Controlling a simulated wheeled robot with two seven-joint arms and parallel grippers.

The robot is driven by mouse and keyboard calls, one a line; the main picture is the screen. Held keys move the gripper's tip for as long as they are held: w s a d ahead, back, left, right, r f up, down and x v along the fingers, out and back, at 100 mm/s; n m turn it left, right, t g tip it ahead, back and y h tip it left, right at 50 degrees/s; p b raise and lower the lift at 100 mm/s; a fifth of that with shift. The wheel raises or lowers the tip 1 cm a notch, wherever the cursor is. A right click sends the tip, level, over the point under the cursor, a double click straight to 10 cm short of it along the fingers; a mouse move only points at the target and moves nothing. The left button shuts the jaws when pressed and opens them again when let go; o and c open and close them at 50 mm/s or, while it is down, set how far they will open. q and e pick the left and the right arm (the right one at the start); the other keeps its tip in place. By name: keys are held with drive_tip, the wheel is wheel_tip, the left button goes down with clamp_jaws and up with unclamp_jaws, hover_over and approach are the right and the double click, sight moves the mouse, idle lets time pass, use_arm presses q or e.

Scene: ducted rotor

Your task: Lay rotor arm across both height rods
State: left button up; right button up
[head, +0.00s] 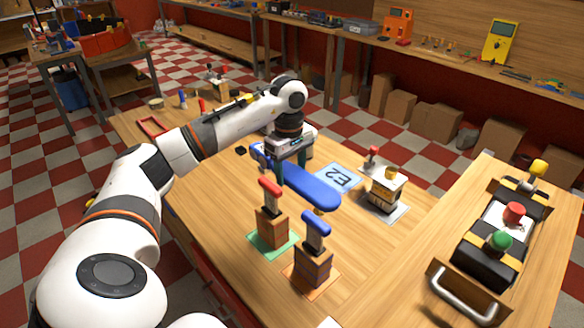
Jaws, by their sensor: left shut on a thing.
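My left gripper (290,166) reaches in from the left and is shut on a long blue bar with rounded ends, which looks like the rotor arm (312,190). The bar is held above the table, slanting from upper left to lower right. Nearer than the bar stand a red-topped upright (270,188) on a brown block and a blue-topped upright (316,224) on a striped block. They may be the height rods; I cannot tell for sure. The bar's near end is beyond both tops in the picture. My right gripper is not in view.
A blue card marked E2 (340,177) lies beyond the bar. A stand (384,192) with red and yellow knobs is to its right. A black box with green, red and yellow knobs (490,255) occupies the right table. Bare wood (390,270) lies right of the blocks.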

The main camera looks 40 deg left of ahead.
use_arm(q)
drive_tip(key=shift+r, duration=0.1)
drive_tip(key=shift+w+f, duration=0.1)
drive_tip(key=shift+f, duration=0.2)
drive_tip(key=shift+f+b, duration=0.65)
drive_tip(key=shift+b, duration=0.05)
wheel_tip(320, 180, down, 4)
drive_tip(key=b, duration=0.2)
drive_tip(key=shift+b, duration=0.4)
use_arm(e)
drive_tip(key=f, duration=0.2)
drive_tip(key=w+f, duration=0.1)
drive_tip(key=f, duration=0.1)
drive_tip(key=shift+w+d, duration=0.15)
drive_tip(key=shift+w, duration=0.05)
use_arm(q)
drive_tip(key=shift+f+b, duration=0.45)
drive_tip(key=shift+f, duration=0.15)
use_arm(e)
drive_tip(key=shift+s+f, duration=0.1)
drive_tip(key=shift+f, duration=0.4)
use_arm(q)
drive_tip(key=o, duration=1.3)
drive_tip(key=shift+c, duration=0.2)
